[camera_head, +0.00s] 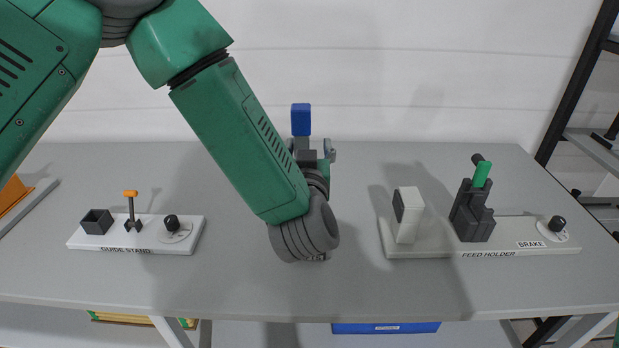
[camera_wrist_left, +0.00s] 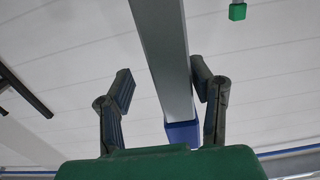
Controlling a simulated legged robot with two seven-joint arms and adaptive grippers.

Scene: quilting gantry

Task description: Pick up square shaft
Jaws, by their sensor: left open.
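The square shaft is a grey bar (camera_wrist_left: 165,55) with a blue end (camera_wrist_left: 183,132) in the left wrist view. It runs between the two dark fingers of my left gripper (camera_wrist_left: 162,84), closer to the right finger. The fingers are open, with a clear gap on the left side; I cannot tell whether the right finger touches the bar. In the head view, the blue end (camera_head: 301,119) stands up behind my left wrist, near my left gripper (camera_head: 313,148). My arm hides most of the shaft there. My right gripper is not in view.
A white guide stand (camera_head: 190,240) with a small dark box and an orange-topped lever is at left. A feed holder (camera_head: 400,251) with a white block, a dark stepped holder with a green handle (camera_head: 482,174) and a brake knob is at right. The grey table (camera_head: 300,290) is clear in front.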

